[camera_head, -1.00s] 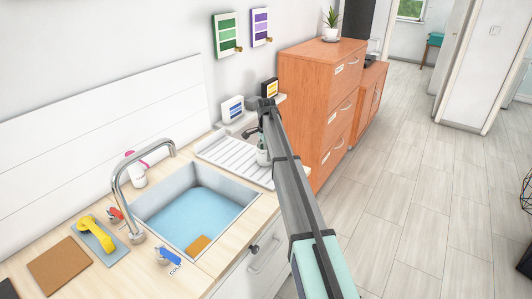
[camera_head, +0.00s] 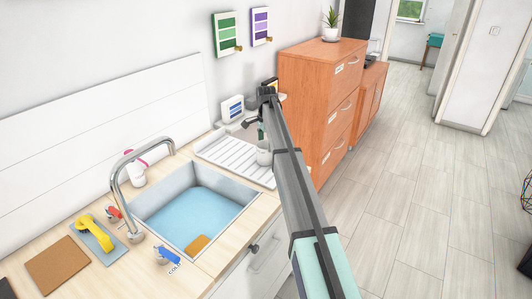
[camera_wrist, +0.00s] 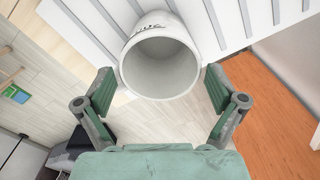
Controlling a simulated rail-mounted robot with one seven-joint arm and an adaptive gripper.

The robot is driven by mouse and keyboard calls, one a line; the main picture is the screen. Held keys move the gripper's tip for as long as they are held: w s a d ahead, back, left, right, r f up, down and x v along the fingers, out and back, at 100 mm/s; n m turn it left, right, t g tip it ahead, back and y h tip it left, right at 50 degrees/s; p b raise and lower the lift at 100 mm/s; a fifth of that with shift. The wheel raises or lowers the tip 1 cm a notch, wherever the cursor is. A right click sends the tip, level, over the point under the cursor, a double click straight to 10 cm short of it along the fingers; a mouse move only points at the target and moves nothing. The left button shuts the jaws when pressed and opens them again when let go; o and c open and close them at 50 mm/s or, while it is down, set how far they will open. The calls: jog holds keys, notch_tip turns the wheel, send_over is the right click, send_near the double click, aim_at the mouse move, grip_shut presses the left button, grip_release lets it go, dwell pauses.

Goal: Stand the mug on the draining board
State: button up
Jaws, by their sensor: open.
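A white mug (camera_head: 264,157) stands on the white ribbed draining board (camera_head: 228,158), near its front right side, partly hidden by my arm in the head view. In the wrist view the mug (camera_wrist: 160,62) shows its open mouth towards the camera, with dark lettering on its outer wall and the draining board (camera_wrist: 90,22) behind it. It looks upright. My gripper (camera_wrist: 160,82) is open, with one green-padded finger on each side of the mug's mouth in the picture and gaps between. In the head view my gripper (camera_head: 261,133) is just above the mug.
The sink (camera_head: 190,210) with blue water and a sponge (camera_head: 198,244) is left of the board, with a tap (camera_head: 130,185) beside it. A small white-and-blue box (camera_head: 232,108) stands behind the board. An orange cabinet (camera_head: 320,95) stands close on the right.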

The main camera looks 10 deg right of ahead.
notch_tip(320, 180, up, 8)
jog(key=b, duration=0.1)
jog(key=shift+f, duration=0.15)
